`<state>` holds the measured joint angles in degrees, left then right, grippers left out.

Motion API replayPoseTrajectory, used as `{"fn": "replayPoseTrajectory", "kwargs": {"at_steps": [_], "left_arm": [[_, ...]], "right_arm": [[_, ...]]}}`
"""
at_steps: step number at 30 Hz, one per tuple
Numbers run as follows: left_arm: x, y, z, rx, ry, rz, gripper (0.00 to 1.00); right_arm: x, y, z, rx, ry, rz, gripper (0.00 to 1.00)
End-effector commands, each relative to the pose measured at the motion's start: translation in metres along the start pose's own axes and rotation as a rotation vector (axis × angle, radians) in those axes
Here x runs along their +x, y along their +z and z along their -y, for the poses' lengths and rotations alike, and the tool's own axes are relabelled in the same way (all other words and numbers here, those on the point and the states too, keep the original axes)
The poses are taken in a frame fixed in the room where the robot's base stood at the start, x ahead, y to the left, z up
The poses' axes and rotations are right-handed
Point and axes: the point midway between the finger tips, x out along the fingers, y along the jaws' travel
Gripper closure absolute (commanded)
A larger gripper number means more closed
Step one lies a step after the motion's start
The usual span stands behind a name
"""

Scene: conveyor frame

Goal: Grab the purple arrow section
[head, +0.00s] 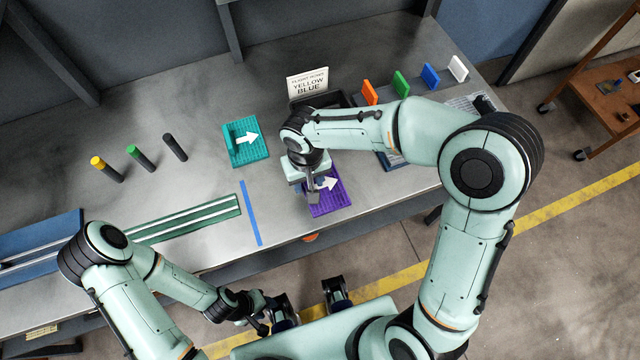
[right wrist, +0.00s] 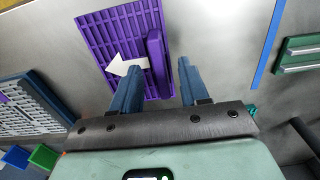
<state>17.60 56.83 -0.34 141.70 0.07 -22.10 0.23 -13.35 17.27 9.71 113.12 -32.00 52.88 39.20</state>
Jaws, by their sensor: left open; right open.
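The purple arrow section (head: 338,202) is a ribbed purple plate with a white arrow, lying on the grey bench near its front edge. In the right wrist view the purple plate (right wrist: 98,35) shows with its raised purple bar (right wrist: 157,62). My right gripper (head: 314,194) is over the plate, partly hiding it. Its blue fingers (right wrist: 160,68) are open, with the bar showing between their tips; I cannot tell whether they touch it. My left gripper (head: 308,300) is open and empty, low in the head view, off the bench's front edge.
A teal arrow section (head: 246,152) lies left of the purple one, with a blue strip (head: 251,212) between it and the front edge. A dark bin is partly hidden behind my right arm.

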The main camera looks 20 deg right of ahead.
Motion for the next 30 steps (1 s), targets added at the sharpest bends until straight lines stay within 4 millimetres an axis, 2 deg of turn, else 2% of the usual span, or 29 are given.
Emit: {"fn": "replayPoseTrajectory", "kwargs": {"at_steps": [1,4,12,16,17,26,30], "left_arm": [[0.001,0.000,0.000,0.000,0.000,0.000,0.57],[0.002,0.000,0.001,0.000,0.000,0.000,0.57],[0.002,0.000,0.001,0.000,0.000,0.000,0.57],[0.002,0.000,0.001,0.000,0.000,0.000,0.57],[0.002,0.000,0.001,0.000,0.000,0.000,0.57],[0.002,0.000,0.001,0.000,0.000,0.000,0.57],[0.001,0.000,0.000,0.000,0.000,0.000,0.57]], "right_arm": [[0.009,0.000,0.000,0.000,0.001,0.003,0.55],[0.017,0.000,0.000,0.001,0.000,0.001,0.55],[0.019,-0.001,0.000,0.001,0.000,-0.001,0.55],[0.019,-0.001,0.000,0.001,0.000,-0.001,0.98],[0.019,-0.001,0.000,0.001,0.000,-0.001,1.00],[0.018,-0.001,0.000,0.001,0.000,-0.002,1.00],[0.012,-0.001,0.000,0.001,0.000,-0.003,1.00]]}}
